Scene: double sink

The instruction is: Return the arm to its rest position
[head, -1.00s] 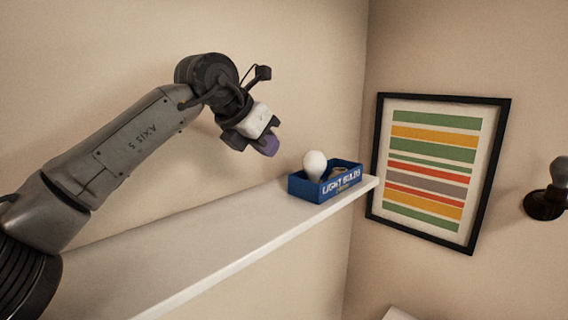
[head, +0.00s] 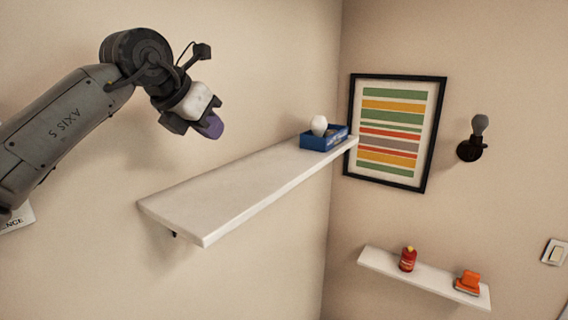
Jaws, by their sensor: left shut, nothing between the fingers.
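My left arm comes in from the left. Its gripper (head: 208,126) has purple fingertips, is shut and holds nothing. It hangs in the air in front of the wall, above and to the left of the white shelf (head: 225,190). A blue box (head: 318,142) labelled for light bulbs stands at the shelf's far end, with a white bulb (head: 319,125) in it. The gripper is well apart from the box. My right gripper is not in view.
A lower shelf (head: 430,279) holds a red bottle (head: 408,259) and an orange item (head: 469,280). A light switch (head: 555,252) is at the far right.

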